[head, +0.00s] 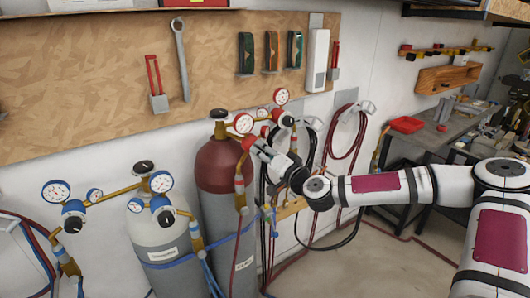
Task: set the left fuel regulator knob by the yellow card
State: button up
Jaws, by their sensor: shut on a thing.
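The dark red fuel cylinder (219,163) stands upright near the middle, with a brass regulator and round gauges at its top. A white gauge (243,123) with a red rim belongs to the left fuel regulator. My gripper (252,149) reaches in from the right, just below this gauge, and is shut at the left fuel regulator's knob. A bit of red (247,142) shows at the fingers; the fingers hide most of the knob and its setting. I cannot make out a yellow card in this view.
More red-rimmed gauges (281,97) sit close behind my gripper. A grey cylinder (160,235) with blue-rimmed gauges (160,182) stands to the left. Red hoses (346,140) hang on the wall at right. A workbench (430,133) with a red tray is farther right.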

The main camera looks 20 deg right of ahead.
jog(key=m+p, duration=0.1)
jog(key=m, duration=0.2)
jog(key=shift+m, duration=0.3)
jog(key=m+p, duration=0.1)
jog(key=m, duration=0.2)
jog(key=shift+m+p, duration=0.3)
jog(key=m, duration=0.3)
jog(key=shift+f+m+p, duration=0.1)
jog(key=shift+m+p, duration=0.2)
jog(key=shift+p, duration=0.05)
jog(key=shift+f+m+p, duration=0.1)
jog(key=shift+m+p, duration=0.2)
jog(key=shift+m, duration=1.7)
jog(key=o, duration=1.2)
jog(key=shift+c, duration=0.2)
